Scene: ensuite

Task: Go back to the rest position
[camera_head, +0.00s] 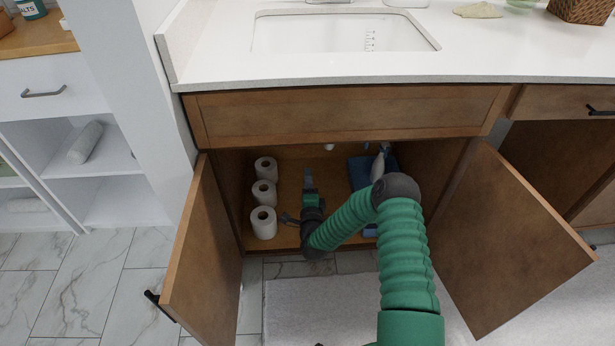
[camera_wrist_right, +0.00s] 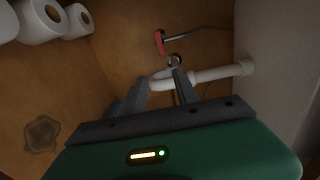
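My right arm reaches into the open cabinet (camera_head: 349,112) under the sink. My right gripper (camera_head: 308,178) is inside it, pointing toward the back, to the right of the toilet rolls. In the right wrist view the two fingers of my right gripper (camera_wrist_right: 160,84) stand apart with nothing between them. A white drain pipe (camera_wrist_right: 212,75) and a valve with a red handle (camera_wrist_right: 159,42) show beyond the fingertips. My left gripper is in neither view.
Several toilet rolls (camera_head: 264,222) stand at the cabinet's left side. A blue bin (camera_head: 360,172) with a spray bottle (camera_head: 378,165) stands at the right, partly behind my arm. Left door (camera_head: 205,262) and right door (camera_head: 505,240) are open. The countertop (camera_head: 215,62) overhangs above.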

